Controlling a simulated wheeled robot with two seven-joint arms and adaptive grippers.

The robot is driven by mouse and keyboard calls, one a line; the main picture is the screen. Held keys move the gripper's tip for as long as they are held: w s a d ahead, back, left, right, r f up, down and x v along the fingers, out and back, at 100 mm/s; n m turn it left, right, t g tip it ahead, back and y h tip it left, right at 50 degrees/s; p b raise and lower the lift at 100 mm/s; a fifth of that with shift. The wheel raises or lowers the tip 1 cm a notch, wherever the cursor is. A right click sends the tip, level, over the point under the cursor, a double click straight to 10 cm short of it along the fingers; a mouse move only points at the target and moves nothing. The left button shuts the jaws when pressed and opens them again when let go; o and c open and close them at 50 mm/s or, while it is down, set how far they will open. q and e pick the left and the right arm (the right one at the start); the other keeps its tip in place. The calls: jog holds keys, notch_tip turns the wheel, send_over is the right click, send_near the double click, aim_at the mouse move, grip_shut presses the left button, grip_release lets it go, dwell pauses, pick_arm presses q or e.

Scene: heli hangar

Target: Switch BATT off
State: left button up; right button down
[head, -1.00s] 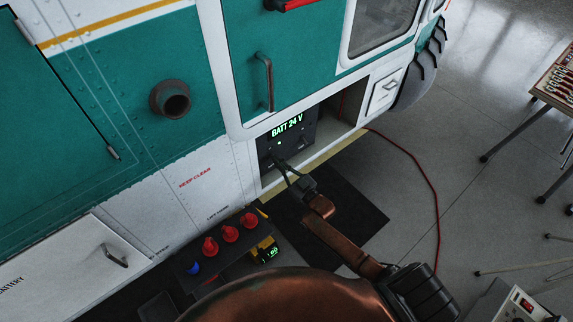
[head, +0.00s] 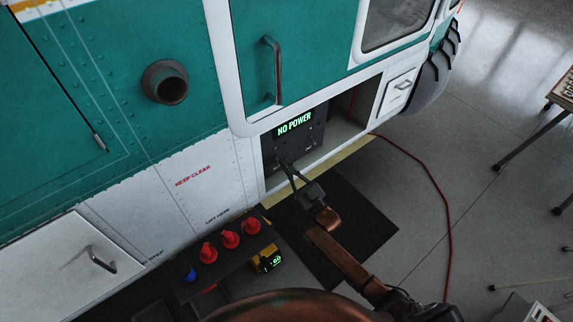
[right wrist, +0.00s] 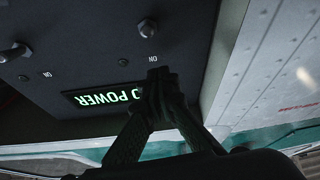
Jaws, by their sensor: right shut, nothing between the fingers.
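The dark power panel (head: 312,140) sits in the open bay low on the helicopter's side. Its display (head: 295,124) reads NO POWER in green. My right gripper (head: 284,162) is shut and empty, with its fingertips close to the panel's lower left. The right wrist view shows the panel (right wrist: 80,30) upside down, with one toggle switch (right wrist: 147,27) near the fingertips (right wrist: 160,84) and another toggle (right wrist: 14,52) farther left. ON labels show by the toggles; I cannot read which one is BATT. The fingers hide part of the display. My left gripper is out of view.
A dark mat (head: 350,220) lies on the floor below the bay. A red cable (head: 440,180) runs from the bay across the floor. A dark tray (head: 238,250) with red and blue caps stands at the lower left.

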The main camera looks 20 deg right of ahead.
pick_arm(q)
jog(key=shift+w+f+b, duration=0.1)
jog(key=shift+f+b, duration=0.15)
jog(key=shift+b, duration=0.5)
pick_arm(e)
jog(key=s+d+f, duration=0.2)
jog(key=s+f, duration=0.4)
jog(key=shift+s+d+f, duration=0.25)
jog(key=shift+s+d, duration=0.05)
jog(key=shift+d, duration=0.05)
